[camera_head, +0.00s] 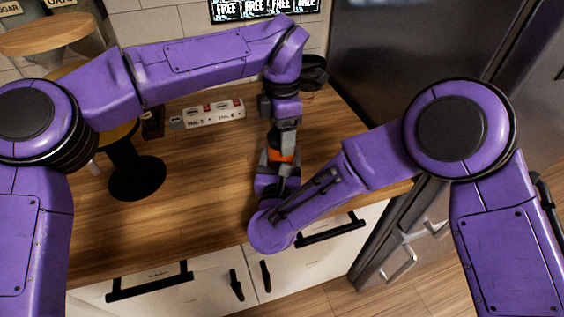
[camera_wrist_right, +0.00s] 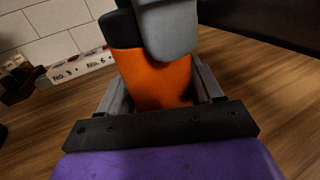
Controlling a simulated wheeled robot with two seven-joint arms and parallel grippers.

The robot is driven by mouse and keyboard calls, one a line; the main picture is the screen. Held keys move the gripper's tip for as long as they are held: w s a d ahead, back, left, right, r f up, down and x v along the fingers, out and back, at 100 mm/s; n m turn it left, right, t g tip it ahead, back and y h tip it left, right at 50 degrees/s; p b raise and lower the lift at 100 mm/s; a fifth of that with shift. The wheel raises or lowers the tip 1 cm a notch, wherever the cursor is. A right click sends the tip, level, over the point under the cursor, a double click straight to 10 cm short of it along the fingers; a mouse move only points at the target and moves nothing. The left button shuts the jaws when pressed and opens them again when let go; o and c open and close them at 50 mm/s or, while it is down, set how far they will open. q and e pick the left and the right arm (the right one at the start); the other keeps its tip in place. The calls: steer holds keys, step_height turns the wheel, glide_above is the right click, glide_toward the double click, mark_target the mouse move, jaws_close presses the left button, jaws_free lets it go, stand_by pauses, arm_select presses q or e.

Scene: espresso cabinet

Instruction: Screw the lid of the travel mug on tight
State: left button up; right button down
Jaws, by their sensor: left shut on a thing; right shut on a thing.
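The orange travel mug (camera_head: 283,156) stands upright over the wooden counter, between my two grippers, and is mostly covered by them in the head view. In the right wrist view its orange body (camera_wrist_right: 152,78) fills the middle, tilted in the picture. My right gripper (camera_head: 272,168) is shut on the body from the near side, with grey fingers on both sides. My left gripper (camera_head: 284,142) reaches down from above and is shut on the black lid (camera_wrist_right: 118,27) at the mug's top. A grey left finger covers much of the lid, so its fit on the mug cannot be told.
White boxes with red marks (camera_head: 213,112) stand at the back by the tiled wall. A black round-based stand (camera_head: 137,177) is at the left. A dark round item (camera_head: 314,72) sits at the back right, beside the fridge (camera_head: 390,70). Bare counter (camera_head: 205,190) lies left of the mug.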

arm_select(q)
steer(key=o, duration=1.2)
steer(key=shift+w+a, duration=0.1)
